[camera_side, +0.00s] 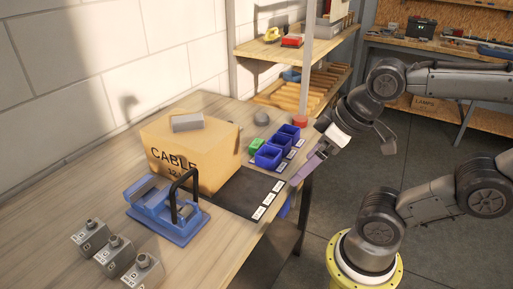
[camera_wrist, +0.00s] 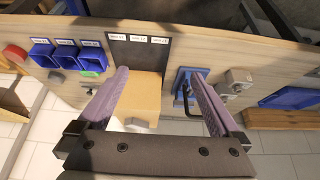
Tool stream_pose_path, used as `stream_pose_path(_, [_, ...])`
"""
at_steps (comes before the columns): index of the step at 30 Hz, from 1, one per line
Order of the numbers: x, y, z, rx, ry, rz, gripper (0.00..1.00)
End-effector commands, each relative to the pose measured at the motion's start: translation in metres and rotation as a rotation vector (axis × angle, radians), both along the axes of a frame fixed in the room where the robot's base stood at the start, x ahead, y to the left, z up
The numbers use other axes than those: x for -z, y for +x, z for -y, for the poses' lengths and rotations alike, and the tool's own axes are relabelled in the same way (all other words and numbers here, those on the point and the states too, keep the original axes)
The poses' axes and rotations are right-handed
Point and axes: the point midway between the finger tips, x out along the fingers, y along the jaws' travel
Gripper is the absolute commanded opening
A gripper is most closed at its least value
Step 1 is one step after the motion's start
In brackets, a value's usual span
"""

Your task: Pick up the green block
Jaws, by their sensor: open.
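The green block (camera_side: 256,144) sits on the workbench just behind the blue bins, between them and the cardboard box, in the side view. In the wrist view the green block (camera_wrist: 91,74) shows at the edge of a blue bin, left of my fingers, and is partly hidden. My gripper (camera_side: 308,168) hangs off the bench's right edge, apart from the block, in the side view. In the wrist view its two purple fingers (camera_wrist: 160,76) are wide apart, with nothing held between them.
Blue bins (camera_side: 268,157) stand beside the block. A cardboard box (camera_side: 209,172) with a grey block (camera_side: 187,122) on top rises nearby. A blue vise (camera_side: 165,212) and grey parts (camera_side: 90,236) are nearer the camera. A dark mat (camera_side: 240,190) lies mostly bare.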

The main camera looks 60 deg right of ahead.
Motion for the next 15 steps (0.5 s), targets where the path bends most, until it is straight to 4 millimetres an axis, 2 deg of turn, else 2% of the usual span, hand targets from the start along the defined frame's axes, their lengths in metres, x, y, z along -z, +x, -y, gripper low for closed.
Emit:
stream_pose_path(5, [-0.002,-0.002,0.0,-0.062,-0.032,-0.014,1.0])
stream_pose_path(8, [-0.028,0.009,0.0,-0.138,-0.075,0.008,1.0])
stream_pose_path(11, [-0.053,0.031,0.004,-0.194,-0.114,-0.009,1.0])
stream_pose_path(15, [-0.081,0.073,0.019,-0.243,-0.158,-0.063,1.0])
